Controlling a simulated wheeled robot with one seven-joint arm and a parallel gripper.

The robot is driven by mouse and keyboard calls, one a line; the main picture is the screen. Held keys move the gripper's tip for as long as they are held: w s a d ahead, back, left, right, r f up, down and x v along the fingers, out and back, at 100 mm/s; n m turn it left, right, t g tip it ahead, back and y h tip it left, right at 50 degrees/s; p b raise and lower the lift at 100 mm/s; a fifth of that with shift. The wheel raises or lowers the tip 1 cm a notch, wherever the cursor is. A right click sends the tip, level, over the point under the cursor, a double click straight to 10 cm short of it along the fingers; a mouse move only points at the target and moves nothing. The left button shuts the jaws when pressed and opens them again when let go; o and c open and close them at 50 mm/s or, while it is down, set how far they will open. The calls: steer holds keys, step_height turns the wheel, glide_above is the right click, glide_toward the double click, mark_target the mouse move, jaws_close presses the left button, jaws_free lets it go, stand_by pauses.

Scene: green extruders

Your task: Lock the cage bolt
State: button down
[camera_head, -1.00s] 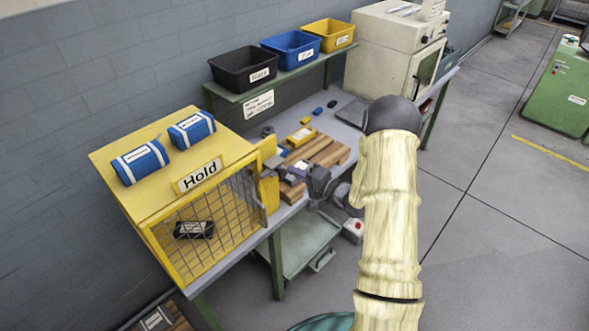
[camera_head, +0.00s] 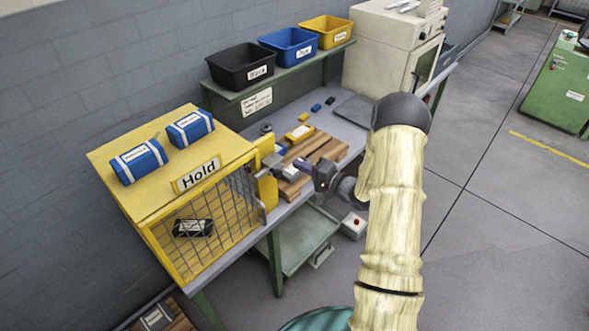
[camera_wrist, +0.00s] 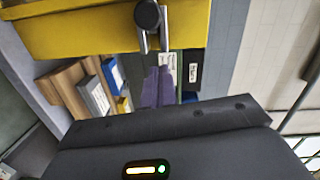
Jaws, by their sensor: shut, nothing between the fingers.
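The yellow cage (camera_head: 130,205) stands at the left end of the bench, with a "Hold" sign and a mesh door (camera_head: 215,225) on its front. The door looks closed or nearly closed; I cannot tell if it is flush. A dark round knob (camera_wrist: 148,15) with metal bars, apparently the bolt, shows against yellow in the wrist view. My gripper (camera_head: 287,165) is beside the cage's right front edge, its purple fingers together and empty. In the wrist view my fingertips (camera_wrist: 158,68) point toward the bars; contact is unclear. The bolt's latch position is unclear.
Two blue packs (camera_head: 140,160) lie on the cage top, and a dark pack (camera_head: 193,228) is inside. Wooden boards (camera_head: 325,152) and small parts lie on the bench behind my gripper. Black, blue and yellow bins sit on a shelf (camera_head: 285,88) above.

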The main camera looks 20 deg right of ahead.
steer(key=b+v, duration=0.3)
steer(key=v, duration=0.7)
steer(key=shift+w, duration=0.15)
steer(key=s+a+r+n+g+h, duration=0.2)
steer(key=s+a+n+g+h, duration=0.2)
steer(key=s, duration=0.5)
steer(key=s+a+r+n+g+h, duration=0.2)
steer(key=s+a+n+g+h, duration=0.2)
steer(key=s, duration=0.5)
steer(key=a+g+h, duration=0.2)
steer(key=g, duration=0.1)
steer(key=shift+s+a+n+h, duration=0.25)
steer(key=shift+a+n+h, duration=0.1)
steer(key=shift+n+h, duration=0.05)
